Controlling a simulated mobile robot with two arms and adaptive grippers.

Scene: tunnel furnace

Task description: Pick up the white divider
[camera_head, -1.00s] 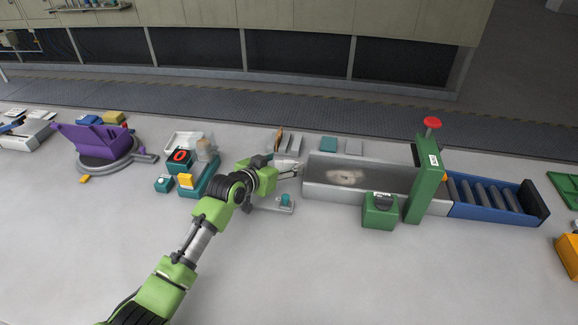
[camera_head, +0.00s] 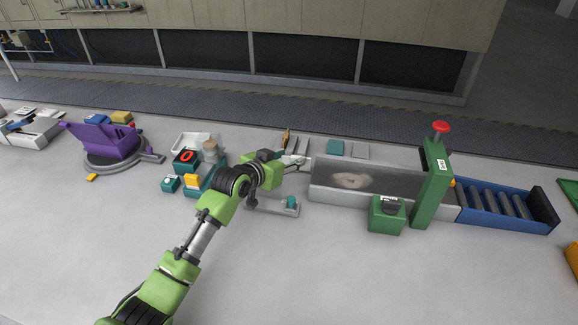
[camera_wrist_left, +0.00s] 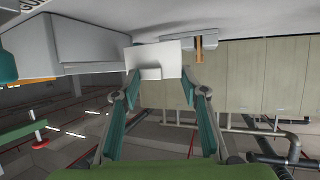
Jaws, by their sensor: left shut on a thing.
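The white divider (camera_wrist_left: 152,56) is a pale flat plate with a small raised block, seen in the left wrist view between the fingertips of my left gripper (camera_wrist_left: 160,78). The gripper is shut on it. In the head view my left gripper (camera_head: 298,161) is at the left end of the grey furnace trough (camera_head: 330,196). The divider is too small there to tell apart from the fingers. My right gripper is not in view.
Thin upright plates, one orange (camera_head: 286,137), stand just behind the gripper. A green post with a red button (camera_head: 440,127) and blue roller conveyor (camera_head: 500,203) are right.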

